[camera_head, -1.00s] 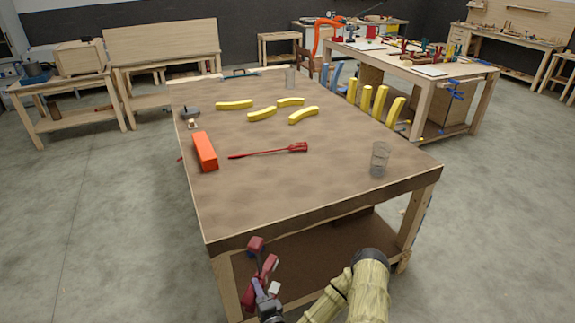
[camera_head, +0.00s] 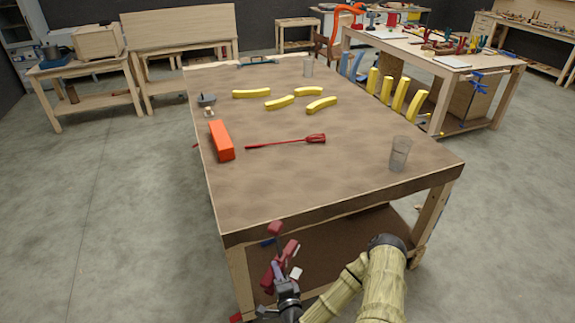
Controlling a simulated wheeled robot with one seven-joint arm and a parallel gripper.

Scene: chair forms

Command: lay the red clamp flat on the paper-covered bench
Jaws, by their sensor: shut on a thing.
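The red clamp (camera_head: 290,250) is held in my gripper (camera_head: 281,279) at the bottom of the view. Its red ends stick up and to the side, and part of it is hidden by the gripper. My gripper is shut on it, in front of the near edge of the bench. The paper-covered bench (camera_head: 300,185) has a brown, wrinkled top and fills the middle of the view. In the picture the clamp's upper end overlaps the bench's front edge; I cannot tell whether they touch.
On the bench lie an orange block (camera_head: 221,140), a long red tool (camera_head: 285,142) and several yellow curved pieces (camera_head: 279,102). A clear glass (camera_head: 399,154) stands near the right edge. The near left and middle of the top are clear. A lower shelf (camera_head: 335,255) sits beneath.

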